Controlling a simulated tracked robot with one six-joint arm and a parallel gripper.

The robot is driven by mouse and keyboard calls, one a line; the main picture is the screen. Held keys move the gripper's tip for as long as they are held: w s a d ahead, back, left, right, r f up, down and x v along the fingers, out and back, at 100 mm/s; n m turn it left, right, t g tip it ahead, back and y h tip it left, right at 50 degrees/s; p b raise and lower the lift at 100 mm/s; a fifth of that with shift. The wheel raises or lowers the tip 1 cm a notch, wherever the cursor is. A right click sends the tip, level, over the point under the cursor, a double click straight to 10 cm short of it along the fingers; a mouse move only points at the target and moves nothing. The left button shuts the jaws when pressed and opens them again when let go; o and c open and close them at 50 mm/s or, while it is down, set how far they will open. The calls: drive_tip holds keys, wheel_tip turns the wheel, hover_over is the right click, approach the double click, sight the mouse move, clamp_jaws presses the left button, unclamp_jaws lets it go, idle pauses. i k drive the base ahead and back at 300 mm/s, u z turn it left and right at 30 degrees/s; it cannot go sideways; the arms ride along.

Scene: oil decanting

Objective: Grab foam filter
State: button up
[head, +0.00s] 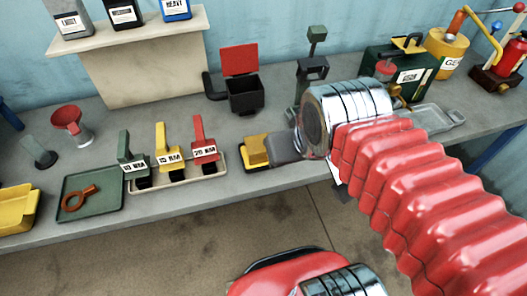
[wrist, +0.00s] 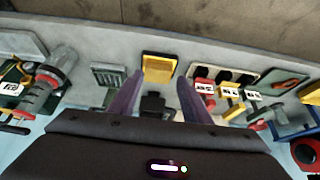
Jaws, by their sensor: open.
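A yellow block, which looks like the foam filter (head: 256,148), lies on a dark base near the front edge of the bench in the head view. In the wrist view the yellow foam filter (wrist: 158,66) shows at the upper middle, just beyond and between the fingertips. My gripper (wrist: 160,77) is open, with its two fingers spread and nothing held between them. In the head view my arm covers most of the gripper. I cannot tell whether the fingers touch the filter.
Left of the filter stand three labelled handled tools (head: 162,150) in a tray, and a green tray (head: 100,182) with an orange ring wrench. A black bin with a red lid (head: 243,93) stands behind. A green case (head: 400,70) is at back right.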

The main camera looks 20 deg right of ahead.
sight(256, 153)
drive_tip(key=k, duration=1.35)
drive_tip(key=u, duration=0.25)
drive_tip(key=i, duration=0.45)
drive_tip(key=u, duration=0.55)
drive_tip(key=i, duration=1.15)
drive_tip(key=z, duration=0.25)
